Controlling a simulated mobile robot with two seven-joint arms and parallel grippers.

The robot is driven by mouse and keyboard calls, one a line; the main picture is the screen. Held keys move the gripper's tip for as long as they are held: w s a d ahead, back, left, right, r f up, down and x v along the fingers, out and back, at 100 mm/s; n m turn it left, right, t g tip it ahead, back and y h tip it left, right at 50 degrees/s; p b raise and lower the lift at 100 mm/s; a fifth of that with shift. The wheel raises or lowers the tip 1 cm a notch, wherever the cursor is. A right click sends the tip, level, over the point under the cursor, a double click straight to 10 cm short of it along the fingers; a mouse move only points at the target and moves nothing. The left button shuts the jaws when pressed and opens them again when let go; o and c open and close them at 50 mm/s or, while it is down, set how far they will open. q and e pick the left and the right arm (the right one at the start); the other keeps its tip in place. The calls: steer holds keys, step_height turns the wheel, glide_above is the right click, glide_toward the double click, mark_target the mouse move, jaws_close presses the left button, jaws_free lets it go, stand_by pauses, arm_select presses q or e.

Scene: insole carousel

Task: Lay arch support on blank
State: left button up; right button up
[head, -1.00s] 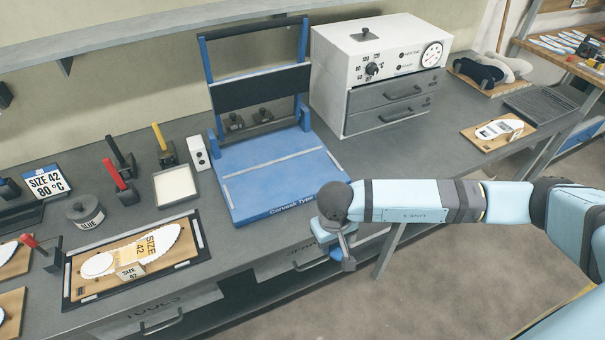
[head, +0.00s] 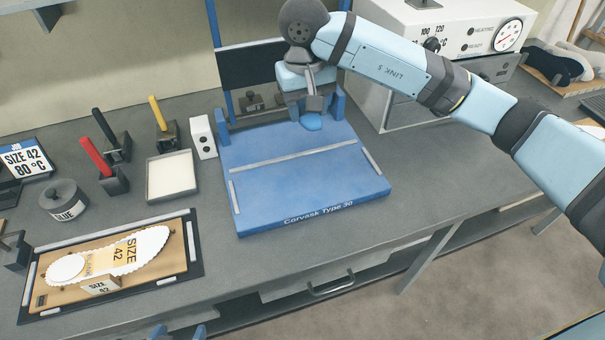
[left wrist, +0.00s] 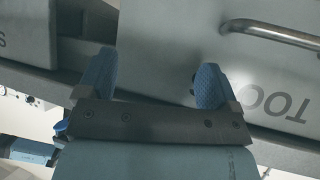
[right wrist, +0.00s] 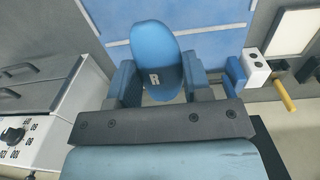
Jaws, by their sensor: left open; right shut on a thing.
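My right gripper (head: 312,108) is shut on a blue oval arch support (head: 311,123), held over the back of the blue press bed. In the right wrist view the arch support (right wrist: 150,45) stands between the fingers (right wrist: 158,82) and bears a white "R". The white blank (head: 153,243), printed "SIZE 42", lies on a wooden board (head: 60,296) at the left of the bench, well apart from the arch support. My left gripper (head: 178,334) shows only its blue fingertips at the bottom edge. In the left wrist view it is open and empty (left wrist: 155,85), in front of a drawer.
The blue press (head: 300,185) stands mid-bench with its frame upright behind. A white heater box (head: 465,35) is at the back right. A white tray (head: 172,176), red- and yellow-handled tools and a glue pot (head: 64,200) stand near the board. Bench between board and press is clear.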

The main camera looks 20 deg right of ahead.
steer(key=p, duration=0.1)
glide_above(307, 182)
step_height(307, 182, down, 14)
steer(key=shift+f+p, duration=0.3)
steer(key=shift+f, duration=2.35)
steer(key=shift+f, duration=0.2)
steer(key=o, duration=0.9)
steer(key=shift+r, duration=0.1)
